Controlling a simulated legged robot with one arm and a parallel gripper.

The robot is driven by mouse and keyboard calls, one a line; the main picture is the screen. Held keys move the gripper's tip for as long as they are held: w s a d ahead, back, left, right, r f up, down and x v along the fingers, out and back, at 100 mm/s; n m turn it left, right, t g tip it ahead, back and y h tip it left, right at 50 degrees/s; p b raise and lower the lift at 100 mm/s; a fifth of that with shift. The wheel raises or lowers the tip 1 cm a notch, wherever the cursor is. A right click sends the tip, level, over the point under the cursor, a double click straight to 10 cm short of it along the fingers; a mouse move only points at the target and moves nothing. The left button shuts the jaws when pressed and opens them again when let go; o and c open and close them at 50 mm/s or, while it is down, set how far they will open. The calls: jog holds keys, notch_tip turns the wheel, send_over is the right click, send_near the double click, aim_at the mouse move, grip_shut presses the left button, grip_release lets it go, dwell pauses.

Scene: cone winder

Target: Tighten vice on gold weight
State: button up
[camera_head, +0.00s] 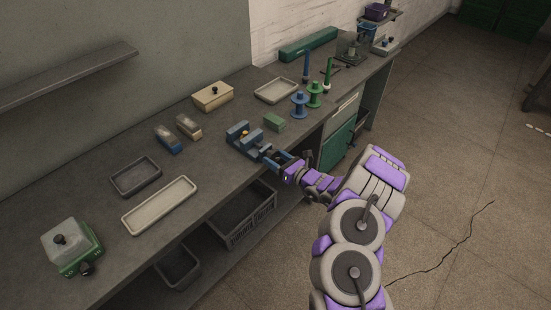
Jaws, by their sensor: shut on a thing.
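The blue vice (235,131) stands near the front edge of the grey workbench. The small gold weight (246,134) shows between its jaws; whether both jaws touch it is too small to tell. My gripper (275,160) is at the front end of the vice, over the bench edge. Its fingers are shut on what appears to be the vice's handle, which they mostly hide.
A green block (273,123) lies just right of the vice. Blue spools (299,105) and green spools (315,96) stand farther right. Two small brushes or blocks (188,127) lie left. A long pale tray (160,205) and a dark tray (136,177) lie nearer, with bare bench between.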

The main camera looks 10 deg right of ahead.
jog(key=shift+w+d+r+m+b, duration=0.1)
jog(key=shift+m+b, duration=0.35)
jog(key=shift+m, duration=1.55)
jog(key=shift+c, duration=0.2)
jog(key=o, duration=1.1)
jog(key=shift+c, duration=0.2)
jog(key=p+v, duration=0.4)
jog(key=v, duration=1.3)
jog(key=shift+d, duration=0.2)
